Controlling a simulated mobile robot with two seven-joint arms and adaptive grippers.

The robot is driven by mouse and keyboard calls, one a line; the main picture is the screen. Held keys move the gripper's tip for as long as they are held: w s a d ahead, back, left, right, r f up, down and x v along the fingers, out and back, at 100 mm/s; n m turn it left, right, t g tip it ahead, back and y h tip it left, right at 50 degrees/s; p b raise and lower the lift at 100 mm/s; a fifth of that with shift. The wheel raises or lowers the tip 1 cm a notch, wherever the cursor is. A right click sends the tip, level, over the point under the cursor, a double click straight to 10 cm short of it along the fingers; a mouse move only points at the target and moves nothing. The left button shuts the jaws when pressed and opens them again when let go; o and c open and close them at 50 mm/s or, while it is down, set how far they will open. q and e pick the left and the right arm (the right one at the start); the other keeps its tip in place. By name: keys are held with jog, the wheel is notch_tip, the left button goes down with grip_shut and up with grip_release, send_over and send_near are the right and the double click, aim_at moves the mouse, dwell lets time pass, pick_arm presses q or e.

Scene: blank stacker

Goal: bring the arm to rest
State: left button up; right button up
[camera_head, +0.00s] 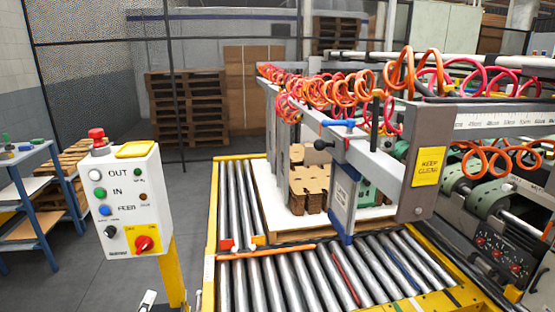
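A control box (128,204) stands on a yellow post (174,276) at the left. Its face has buttons labelled OUT, IN and FEED, and a red knob (144,244) on a yellow plate at the lower right. A red mushroom button (96,136) and a yellow pad (136,150) are on top. A small pale and dark piece (148,300) shows at the bottom edge left of the post; I cannot tell what it is. Neither of my grippers can be made out, and no arm is seen touching the box.
A roller conveyor (300,284) with yellow rails fills the lower middle. Cut brown blanks (308,186) lie on a pale board beneath the stacker frame (404,176), which carries a KEEP CLEAR sign. A blue shelf (36,200) is at far left. Grey floor lies behind the box.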

pick_arm(q)
jog(key=s+d+f+n+g+h, duration=0.5)
jog(key=s+d+f+n, duration=1.1)
jog(key=s, duration=0.3)
jog(key=shift+s+d+f+n+h, duration=0.2)
jog(key=shift+d+f+n+h, duration=0.1)
jog(key=shift+f+n, duration=0.15)
